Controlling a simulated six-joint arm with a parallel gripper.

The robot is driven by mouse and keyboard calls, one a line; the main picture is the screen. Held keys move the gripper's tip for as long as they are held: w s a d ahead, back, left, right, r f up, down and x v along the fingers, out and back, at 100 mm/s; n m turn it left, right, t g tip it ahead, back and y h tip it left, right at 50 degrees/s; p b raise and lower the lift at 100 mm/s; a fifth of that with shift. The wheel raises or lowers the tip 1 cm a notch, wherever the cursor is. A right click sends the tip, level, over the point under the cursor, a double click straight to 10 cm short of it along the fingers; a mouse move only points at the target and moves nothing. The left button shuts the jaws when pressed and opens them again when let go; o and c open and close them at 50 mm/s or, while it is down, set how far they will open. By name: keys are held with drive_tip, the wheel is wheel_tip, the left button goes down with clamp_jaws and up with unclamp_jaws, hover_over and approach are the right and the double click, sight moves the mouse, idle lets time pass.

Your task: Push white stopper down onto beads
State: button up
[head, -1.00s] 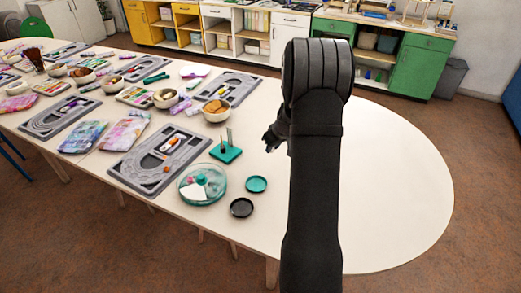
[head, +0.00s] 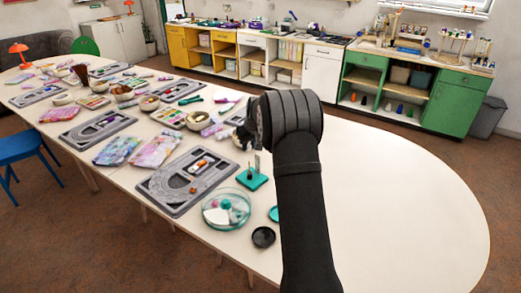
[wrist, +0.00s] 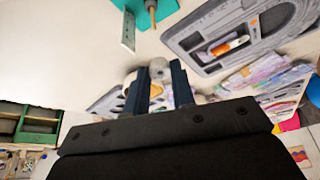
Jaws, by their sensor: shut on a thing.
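My gripper (wrist: 161,72) is shut on a small pale round piece, which looks like the white stopper (wrist: 158,66), between its two dark fingers. In the head view my gripper (head: 243,138) is a dark shape above the table, partly hidden by my own arm; the stopper is too small to make out clearly there. A teal stand (head: 252,179) with a short post and a thin upright plate is on the table just below and in front of it. In the wrist view the stand (wrist: 128,5) is at the top, apart from the fingers. Beads on the post cannot be made out.
A grey bead board (head: 158,188) and a round clear-and-teal bead dish (head: 222,222) lie left of the stand. A black lid (head: 263,237) is in front; a teal lid (head: 273,213) is partly behind my arm. More boards and bowls fill the left. The table's right side is clear.

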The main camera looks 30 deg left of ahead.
hover_over(250, 173)
drive_tip(key=shift+d+f, duration=0.1)
drive_tip(key=shift+f, duration=2.3)
drive_tip(key=shift+f, duration=0.95)
drive_tip(key=shift+f, duration=0.2)
drive_tip(key=shift+f, duration=0.25)
drive_tip(key=shift+f, duration=1.05)
drive_tip(key=shift+f, duration=0.15)
drive_tip(key=shift+f, duration=0.65)
